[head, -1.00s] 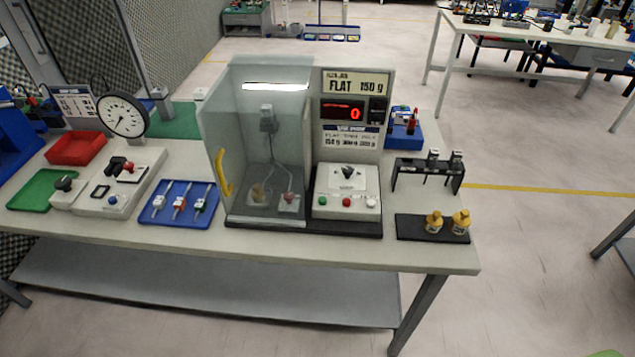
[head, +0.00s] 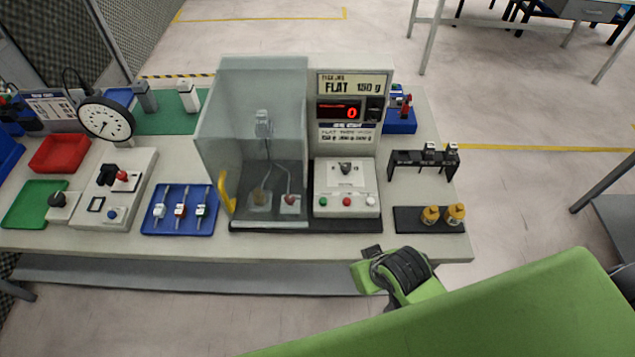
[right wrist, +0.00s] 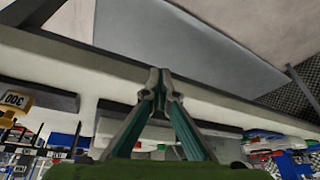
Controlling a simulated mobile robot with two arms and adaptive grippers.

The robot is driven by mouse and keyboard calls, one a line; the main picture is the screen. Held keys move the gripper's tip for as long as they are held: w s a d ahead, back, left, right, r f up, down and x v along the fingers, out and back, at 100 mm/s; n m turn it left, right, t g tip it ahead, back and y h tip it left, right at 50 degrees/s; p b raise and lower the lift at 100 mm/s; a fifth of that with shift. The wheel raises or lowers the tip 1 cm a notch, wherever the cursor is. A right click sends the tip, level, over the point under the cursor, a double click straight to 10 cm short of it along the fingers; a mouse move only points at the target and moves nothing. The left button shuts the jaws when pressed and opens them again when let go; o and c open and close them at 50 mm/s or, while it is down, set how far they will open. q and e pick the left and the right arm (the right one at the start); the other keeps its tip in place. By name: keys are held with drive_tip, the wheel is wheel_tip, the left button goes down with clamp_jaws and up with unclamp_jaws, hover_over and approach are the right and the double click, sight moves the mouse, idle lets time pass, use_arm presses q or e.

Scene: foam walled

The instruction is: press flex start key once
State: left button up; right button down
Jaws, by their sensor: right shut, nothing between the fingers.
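The tester's control panel (head: 346,188) has a dark knob and a row of green (head: 322,201), red (head: 347,202) and white (head: 370,201) buttons. Its small lettering is unreadable, so I cannot tell which key is flex start. The sign above (head: 352,84) reads FLAT 150 g, and the red display (head: 340,112) shows 0. My right arm comes in from the lower right in the head view, its wrist in front of the table's front edge, below the panel. In the right wrist view my right gripper (right wrist: 158,82) is shut and empty. My left gripper is out of view.
A clear enclosure (head: 222,135) with a yellow handle (head: 226,190) adjoins the panel. A blue tray (head: 180,226) holds several tools at the left.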

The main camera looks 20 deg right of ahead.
drive_tip(key=shift+m+t+y, duration=0.3)
drive_tip(key=shift+m+t, duration=0.1)
drive_tip(key=shift+t, duration=0.3)
drive_tip(key=w+r, duration=0.1)
drive_tip(key=w, duration=0.1)
drive_tip(key=w+a+r, duration=0.1)
drive_tip(key=r, duration=0.1)
drive_tip(key=w+a+r, duration=0.1)
drive_tip(key=w, duration=0.1)
drive_tip(key=shift+w+r, duration=0.3)
drive_tip(key=w+a+r+m+t+y+p, duration=0.1)
drive_tip(key=w+a+r+m+t, duration=0.1)
drive_tip(key=w+r, duration=0.45)
wheel_tip(320, 180, up, 7)
drive_tip(key=m+y+p, duration=0.1)
drive_tip(key=m, duration=0.2)
hover_over(325, 202)
drive_tip(key=shift+f+t, duration=0.1)
drive_tip(key=shift+t, duration=0.3)
wheel_tip(325, 202, down, 8)
drive_tip(key=b, duration=0.8)
drive_tip(key=shift+s, duration=0.1)
drive_tip(key=shift+f+b, duration=0.3)
drive_tip(key=shift+f, duration=0.05)
drive_tip(key=shift+f, duration=0.2)
